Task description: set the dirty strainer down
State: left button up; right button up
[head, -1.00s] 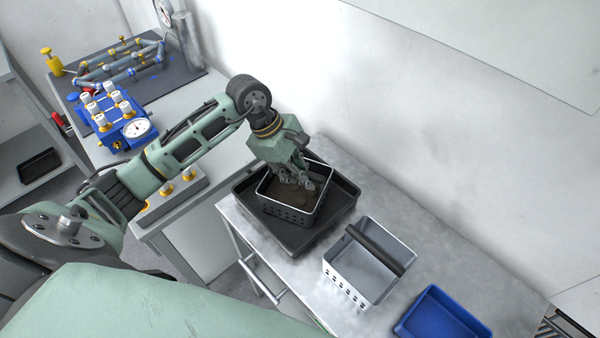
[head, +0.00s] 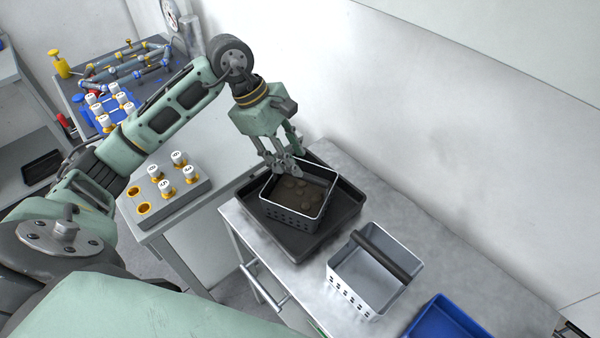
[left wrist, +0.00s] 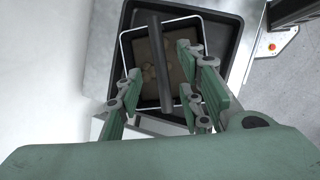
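The dirty strainer (head: 290,217) is a small dark basket with a pale rim and holes in its side. Brown dirt and several round pieces lie inside it. It sits in a black tray (head: 346,214) on the metal table. My left gripper (head: 283,163) is above the strainer's back left edge. In the left wrist view, my left gripper (left wrist: 160,85) has its fingers spread wide on either side of the strainer's dark handle bar (left wrist: 157,45), with gaps on both sides. The fingers hide part of the strainer there. My right gripper is not in view.
A white strainer (head: 352,292) with a dark handle stands beside the tray, and a blue tray (head: 440,322) is farther right. A grey block (head: 190,195) with several white-capped pieces is on the left bench. The wall is close behind the table.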

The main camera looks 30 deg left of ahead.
pick_arm(q)
jog(key=v, duration=0.4)
jog(key=shift+d, duration=0.1)
dwell(0.4)
